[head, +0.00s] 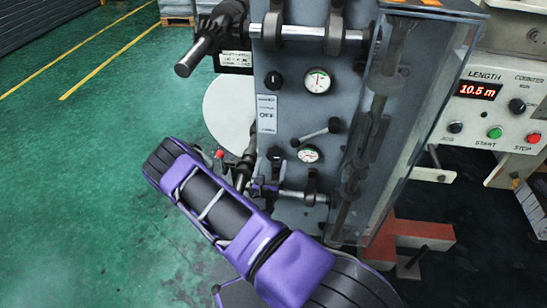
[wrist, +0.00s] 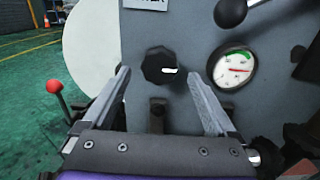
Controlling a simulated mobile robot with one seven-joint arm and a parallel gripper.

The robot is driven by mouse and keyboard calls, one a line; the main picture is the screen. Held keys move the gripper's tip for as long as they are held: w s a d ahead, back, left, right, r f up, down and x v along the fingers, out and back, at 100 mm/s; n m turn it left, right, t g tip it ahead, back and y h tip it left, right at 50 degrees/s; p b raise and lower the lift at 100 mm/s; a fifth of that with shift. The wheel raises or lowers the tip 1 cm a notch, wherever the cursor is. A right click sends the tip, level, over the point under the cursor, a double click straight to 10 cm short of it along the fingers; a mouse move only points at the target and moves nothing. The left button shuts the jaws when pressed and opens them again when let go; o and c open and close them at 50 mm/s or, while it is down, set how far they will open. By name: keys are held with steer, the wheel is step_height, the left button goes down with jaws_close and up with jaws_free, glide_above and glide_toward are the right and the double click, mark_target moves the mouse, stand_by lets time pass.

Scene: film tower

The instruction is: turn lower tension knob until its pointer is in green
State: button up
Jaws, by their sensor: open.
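The lower tension knob (wrist: 158,62) is black and faceted, with a white mark towards its right side. In the head view the knob (head: 275,154) is small, on the grey panel. Its gauge (wrist: 233,68) is to its right, with a green band along the top of the dial. The red needle looks roughly level, below the green band; its exact reading is hard to tell. My gripper (wrist: 158,71) is open and empty, its fingers to the left and right of the knob with gaps showing. In the head view my gripper (head: 262,187) is just below the knob, partly hidden by my arm.
An upper knob (head: 273,80) and upper gauge (head: 317,80) are higher on the panel. A red-tipped lever (wrist: 55,88) stands left of my gripper. A clear cover (head: 410,120) is at the right.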

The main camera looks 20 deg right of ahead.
mark_target(273, 157)
steer(key=x, duration=0.4)
steer(key=shift+w+d, duration=0.25)
steer(key=shift+w, duration=0.1)
steer(key=c, duration=1.4)
steer(key=shift+o, duration=0.2)
